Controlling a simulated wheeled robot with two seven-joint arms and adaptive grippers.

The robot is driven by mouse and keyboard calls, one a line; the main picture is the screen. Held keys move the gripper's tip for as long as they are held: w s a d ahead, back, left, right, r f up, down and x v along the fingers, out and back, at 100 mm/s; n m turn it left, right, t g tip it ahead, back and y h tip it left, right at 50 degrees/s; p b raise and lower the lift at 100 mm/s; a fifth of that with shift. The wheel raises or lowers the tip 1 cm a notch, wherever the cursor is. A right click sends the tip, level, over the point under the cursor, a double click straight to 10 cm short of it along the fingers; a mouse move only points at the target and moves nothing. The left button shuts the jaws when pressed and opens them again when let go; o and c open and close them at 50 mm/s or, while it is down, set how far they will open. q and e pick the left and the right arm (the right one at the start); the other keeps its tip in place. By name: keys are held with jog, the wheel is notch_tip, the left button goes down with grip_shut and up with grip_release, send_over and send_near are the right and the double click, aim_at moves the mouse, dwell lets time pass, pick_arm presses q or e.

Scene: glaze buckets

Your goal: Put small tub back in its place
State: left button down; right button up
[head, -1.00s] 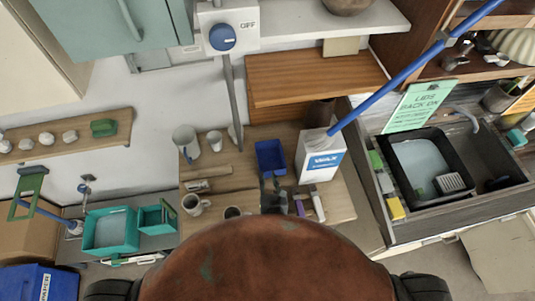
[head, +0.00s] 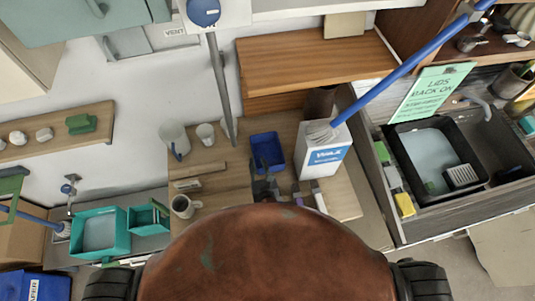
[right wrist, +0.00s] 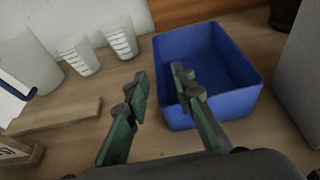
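A small blue open-topped tub (head: 267,150) stands upright on the wooden worktop, left of the white WAX container (head: 322,155). In the right wrist view the tub (right wrist: 232,105) looks empty. My right gripper (head: 264,187) is just in front of the tub in the head view. In the right wrist view its green fingers (right wrist: 160,82) are apart with nothing between them that they grip. The left fingertip shows outside the tub's left wall and the right one overlaps the tub. I cannot tell whether they touch it. My left gripper is not in view.
A large cup (head: 173,140), a smaller cup (head: 205,134) and a mug (head: 184,206) stand left of the tub. A wooden shelf (head: 310,65) overhangs behind. Teal tubs (head: 100,232) are at far left. A black basin (head: 432,160) sits at right.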

jog(key=x, duration=0.5)
jog(key=shift+a, duration=0.3)
jog(key=shift+r, duration=0.1)
jog(key=shift+c, duration=0.2)
grip_shut()
